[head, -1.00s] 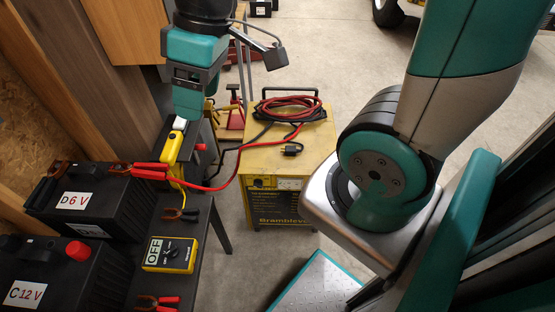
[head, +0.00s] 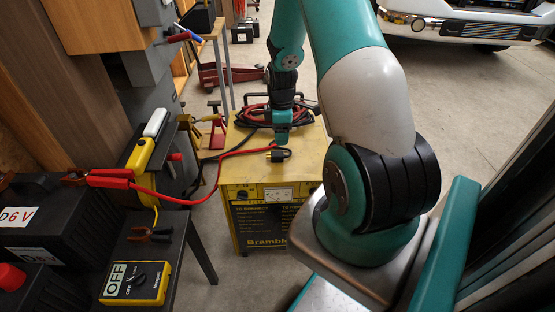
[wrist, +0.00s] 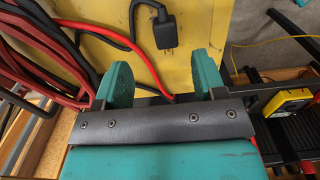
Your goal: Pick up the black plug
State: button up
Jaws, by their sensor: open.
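The black plug (head: 278,155) lies on the yellow top of the charger (head: 306,160), near its front edge, with its prongs pointing left in the head view. In the head view my gripper (head: 282,140) hangs pointing down over the charger, just behind the plug.
Coiled red and black cables (wrist: 42,45) lie on the charger close to my gripper. A red cable (head: 215,190) runs left to a red clamp on the battery (head: 50,225). A dark bench with an OFF-marked yellow box (head: 138,282) stands at the left.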

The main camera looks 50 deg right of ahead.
aim_at(281, 153)
notch_tip(281, 153, down, 3)
jog(key=shift+f, duration=0.2)
jog(key=f, duration=0.1)
jog(key=f+b, duration=0.1)
jog(key=f, duration=0.3)
jog(key=shift+s+a+f, duration=0.1)
jog(key=shift+s+a, duration=0.1)
jog(key=shift+s, duration=0.05)
jog(key=c, duration=1)
